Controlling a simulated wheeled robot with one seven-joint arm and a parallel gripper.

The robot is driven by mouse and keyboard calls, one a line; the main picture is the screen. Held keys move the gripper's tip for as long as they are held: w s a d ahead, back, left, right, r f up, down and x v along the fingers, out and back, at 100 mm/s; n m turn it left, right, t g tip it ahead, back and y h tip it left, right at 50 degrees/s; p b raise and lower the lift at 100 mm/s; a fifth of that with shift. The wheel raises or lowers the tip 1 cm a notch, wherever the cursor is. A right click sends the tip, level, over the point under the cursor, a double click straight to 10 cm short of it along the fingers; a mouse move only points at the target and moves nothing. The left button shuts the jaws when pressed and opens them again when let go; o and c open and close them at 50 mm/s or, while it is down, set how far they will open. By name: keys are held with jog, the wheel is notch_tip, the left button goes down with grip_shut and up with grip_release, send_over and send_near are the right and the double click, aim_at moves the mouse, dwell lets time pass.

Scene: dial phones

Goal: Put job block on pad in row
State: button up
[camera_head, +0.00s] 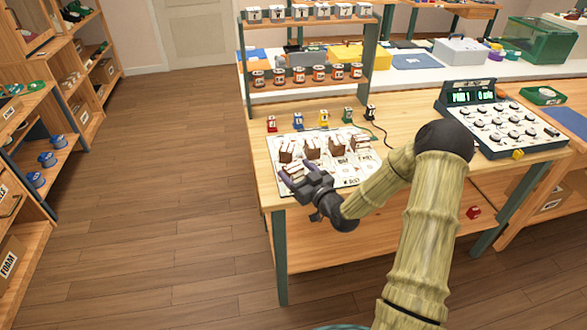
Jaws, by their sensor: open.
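A white printed mat (277,186) lies on the near left of the wooden table. Several brown-and-white blocks (312,148) stand on it in a row. Behind the mat is a row of small labelled blocks: red (271,124), blue (297,119), yellow (323,119), green (348,115) and black (370,112). I cannot tell which is the job block. The pads are hard to make out, and the arm hides the mat's right front part. My gripper (294,175) is open over the mat's front left, close to the leftmost brown-and-white block; contact cannot be told.
A dial panel (500,124) with a lit screen (470,97) stands on the table's right. A two-tier rack (312,85) of labelled items stands behind the mat. A red block (473,212) is on the lower shelf. The table between mat and panel is partly clear.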

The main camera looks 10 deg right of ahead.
jog(key=v, duration=1)
